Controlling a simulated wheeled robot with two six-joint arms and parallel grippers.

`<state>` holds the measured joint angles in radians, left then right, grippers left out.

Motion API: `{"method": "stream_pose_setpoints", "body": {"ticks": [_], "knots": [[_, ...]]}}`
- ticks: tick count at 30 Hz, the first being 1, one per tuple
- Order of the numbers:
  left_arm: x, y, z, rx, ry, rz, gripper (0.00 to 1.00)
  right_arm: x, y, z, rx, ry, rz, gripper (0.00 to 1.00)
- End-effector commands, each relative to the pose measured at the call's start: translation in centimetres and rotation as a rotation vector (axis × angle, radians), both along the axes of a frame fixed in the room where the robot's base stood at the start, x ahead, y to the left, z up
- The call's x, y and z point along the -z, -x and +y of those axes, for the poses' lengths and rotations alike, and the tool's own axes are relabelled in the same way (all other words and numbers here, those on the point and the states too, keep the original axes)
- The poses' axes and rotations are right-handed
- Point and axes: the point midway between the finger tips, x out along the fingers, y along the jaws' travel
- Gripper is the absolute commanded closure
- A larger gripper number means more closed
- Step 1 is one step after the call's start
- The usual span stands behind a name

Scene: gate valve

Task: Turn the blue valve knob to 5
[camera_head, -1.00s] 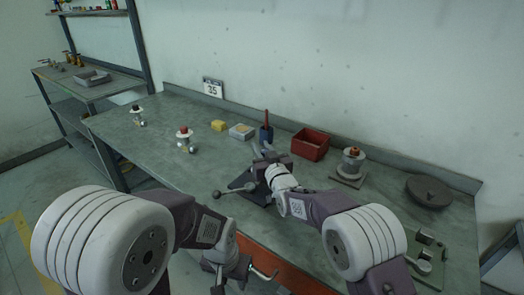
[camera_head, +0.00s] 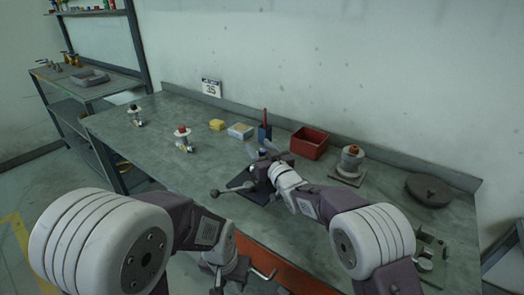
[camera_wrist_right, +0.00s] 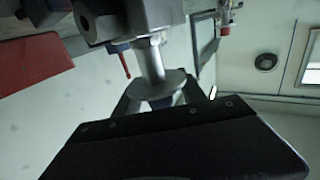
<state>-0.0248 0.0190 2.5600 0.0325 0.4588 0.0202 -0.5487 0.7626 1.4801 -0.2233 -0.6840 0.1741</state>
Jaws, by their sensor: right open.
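No blue valve knob can be made out in either view. A dark grey clamp-like fixture with a ball-ended bar (camera_head: 228,190) stands on the workbench near its front edge. My right gripper (camera_head: 259,160) is over this fixture in the head view, and its fingers hide part of it. In the right wrist view a silver stem with a round flange (camera_wrist_right: 158,88) shows in front of the dark gripper body; I cannot tell whether they touch. My right gripper is open. My left gripper (camera_head: 238,272) is low, by the front edge of the bench; its jaw gap is unclear.
The left side has free room.

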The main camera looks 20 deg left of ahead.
Motion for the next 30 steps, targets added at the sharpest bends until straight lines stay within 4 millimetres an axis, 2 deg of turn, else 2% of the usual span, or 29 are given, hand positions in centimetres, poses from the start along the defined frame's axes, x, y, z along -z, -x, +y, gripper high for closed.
{"method": "stream_pose_setpoints", "body": {"ticks": [18, 30], "knots": [[0.6, 0.0, 0.0, 0.0, 0.0, 0.0, 0.64, 0.0, 6.3, -5.2, 0.0, 0.0, 0.0, 0.52], [0.6, 0.0, 0.0, 0.0, 0.0, 0.0, 0.64, 0.0, 6.8, -5.7, 0.0, 0.0, 0.0, 0.52]]}}
